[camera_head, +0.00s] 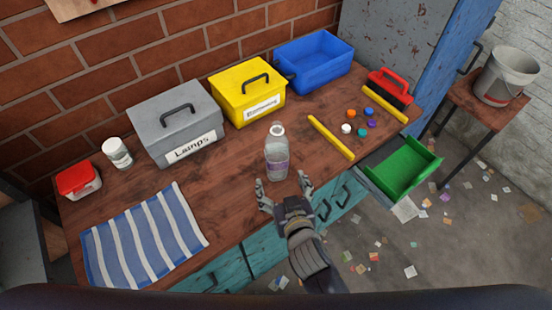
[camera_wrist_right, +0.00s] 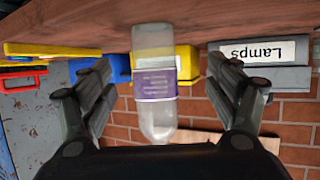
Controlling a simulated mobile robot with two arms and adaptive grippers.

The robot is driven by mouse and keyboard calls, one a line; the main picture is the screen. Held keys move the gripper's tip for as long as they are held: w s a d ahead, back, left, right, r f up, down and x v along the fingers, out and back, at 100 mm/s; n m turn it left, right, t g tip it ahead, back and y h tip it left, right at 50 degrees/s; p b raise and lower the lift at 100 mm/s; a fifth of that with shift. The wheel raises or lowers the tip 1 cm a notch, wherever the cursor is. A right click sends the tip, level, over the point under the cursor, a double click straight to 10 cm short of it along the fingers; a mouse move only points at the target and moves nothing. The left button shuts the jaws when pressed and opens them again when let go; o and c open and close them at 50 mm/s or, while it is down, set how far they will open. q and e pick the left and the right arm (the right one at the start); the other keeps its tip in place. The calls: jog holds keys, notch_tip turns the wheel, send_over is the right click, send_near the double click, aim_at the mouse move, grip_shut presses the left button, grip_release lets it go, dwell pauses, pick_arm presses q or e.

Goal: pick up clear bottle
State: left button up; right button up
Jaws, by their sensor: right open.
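The clear bottle (camera_head: 277,152) stands upright near the front edge of the wooden table (camera_head: 235,195) in the head view. It has a purple label and a whitish top. My right gripper (camera_head: 284,190) is open just in front of it, with its fingers pointing toward the bottle. In the right wrist view the picture is upside down, and the bottle (camera_wrist_right: 155,85) shows between the two open fingers of the right gripper (camera_wrist_right: 160,85). I see no contact between fingers and bottle. My left gripper is not in view.
Behind the bottle stand a grey Lamps box (camera_head: 175,120), a yellow box (camera_head: 248,95) and a blue bin (camera_head: 314,62). A yellow bar (camera_head: 331,138) and several bottle caps (camera_head: 362,124) lie to the right. A striped cloth (camera_head: 145,238) lies at left. A green dustpan (camera_head: 404,168) is beyond the right edge.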

aim_at(280, 173)
jog(key=x, duration=0.5)
jog(key=d+p+x, duration=0.1)
jog(key=x, duration=0.2)
jog(key=shift+w+a+f, duration=0.1)
jog(key=shift+w, duration=0.05)
jog(key=shift+w+a+f, duration=0.2)
jog(key=shift+w+f, duration=0.1)
jog(key=shift+w, duration=0.25)
jog(key=c, duration=1.1)
